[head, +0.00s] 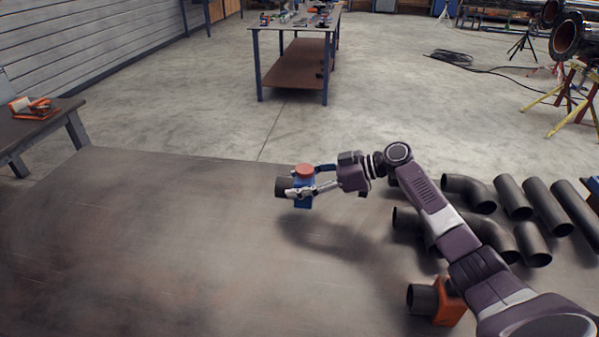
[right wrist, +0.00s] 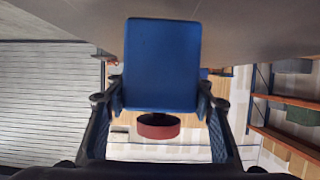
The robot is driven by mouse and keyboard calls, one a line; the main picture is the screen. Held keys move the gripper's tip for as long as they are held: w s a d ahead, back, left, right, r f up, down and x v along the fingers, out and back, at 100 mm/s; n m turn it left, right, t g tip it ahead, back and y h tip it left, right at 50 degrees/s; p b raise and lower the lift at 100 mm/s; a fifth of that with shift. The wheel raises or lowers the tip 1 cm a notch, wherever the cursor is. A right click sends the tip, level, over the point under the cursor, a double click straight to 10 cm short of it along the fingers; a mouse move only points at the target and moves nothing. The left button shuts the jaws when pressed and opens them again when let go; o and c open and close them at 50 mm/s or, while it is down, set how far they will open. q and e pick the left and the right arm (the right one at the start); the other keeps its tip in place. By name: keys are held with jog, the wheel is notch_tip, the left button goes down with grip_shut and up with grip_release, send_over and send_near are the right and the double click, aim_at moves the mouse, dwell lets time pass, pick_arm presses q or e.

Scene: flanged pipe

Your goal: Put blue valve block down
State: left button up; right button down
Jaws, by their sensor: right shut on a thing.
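The blue valve block (head: 302,200) has a red round knob (head: 304,170) on top and a dark pipe stub (head: 282,188) on its left side. My right gripper (head: 303,190) is shut on it and holds it out over the metal table (head: 150,230). A shadow lies on the table to the lower right, so the block seems raised above the surface. In the right wrist view the blue block (right wrist: 162,65) fills the space between the two fingers, with the red knob (right wrist: 158,127) below it in the picture. My left gripper is not in view.
Several dark pipe pieces (head: 513,197) lie on the table at the right, some beside my right arm. An orange block with a dark pipe end (head: 450,305) sits at the lower right. The left and middle of the table are bare. A workbench (head: 300,60) stands beyond.

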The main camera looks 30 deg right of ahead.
notch_tip(320, 180, down, 3)
jog(key=shift+w+f+p, duration=0.1)
jog(key=shift+p, duration=0.2)
jog(key=shift+f, duration=0.15)
jog(key=shift+f, duration=0.1)
jog(key=c, duration=1.2)
grip_release()
jog(key=shift+f, duration=0.25)
jog(key=shift+o, duration=1.4)
jog(key=shift+s+r, duration=0.1)
jog(key=shift+s, duration=0.1)
